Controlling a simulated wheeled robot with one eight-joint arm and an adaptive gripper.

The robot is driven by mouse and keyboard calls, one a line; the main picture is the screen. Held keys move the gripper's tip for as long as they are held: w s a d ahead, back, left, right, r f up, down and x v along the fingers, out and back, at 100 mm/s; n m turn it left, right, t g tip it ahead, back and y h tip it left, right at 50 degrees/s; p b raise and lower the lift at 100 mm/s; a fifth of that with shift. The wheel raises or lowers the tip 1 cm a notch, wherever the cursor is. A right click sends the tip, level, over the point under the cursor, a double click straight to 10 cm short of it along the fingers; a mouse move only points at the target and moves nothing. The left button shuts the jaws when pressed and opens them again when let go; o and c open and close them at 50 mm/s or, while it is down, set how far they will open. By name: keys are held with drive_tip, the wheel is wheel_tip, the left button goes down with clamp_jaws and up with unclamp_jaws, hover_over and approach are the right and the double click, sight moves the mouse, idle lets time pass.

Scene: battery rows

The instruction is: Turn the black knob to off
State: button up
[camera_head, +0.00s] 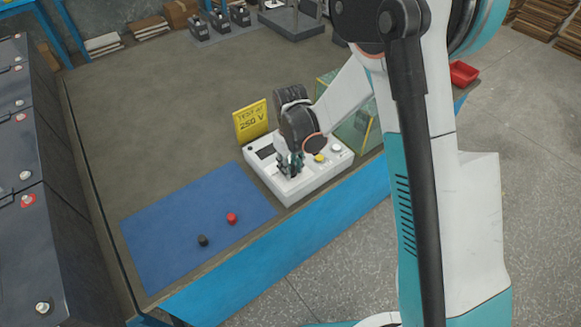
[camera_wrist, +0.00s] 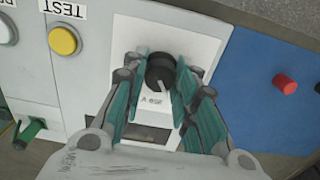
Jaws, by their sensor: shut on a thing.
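The black knob (camera_wrist: 160,72) sits on the white tester box (camera_head: 310,182), with a pale pointer mark toward its lower right edge in the wrist view. A small printed label lies just below it, too blurred to read surely. My gripper (camera_wrist: 158,76) has its teal fingers on both sides of the knob and is shut on it. In the head view, my gripper (camera_head: 290,165) reaches down onto the left part of the box and hides the knob.
The box carries a yellow TEST button (camera_wrist: 64,40) and a white button (camera_head: 336,149). A yellow sign (camera_head: 251,121) stands behind it. A blue mat (camera_head: 165,230) at left holds a red cap (camera_head: 231,218) and a black cap (camera_head: 203,240). Dark batteries (camera_head: 20,165) line the far left.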

drive_tip(key=n+b, duration=0.1)
drive_tip(key=n, duration=0.4)
idle(0.6)
drive_tip(key=o, duration=1.1)
drive_tip(key=shift+r, duration=0.1)
wheel_tip(320, 180, up, 12)
drive_tip(key=shift+f, duration=0.1)
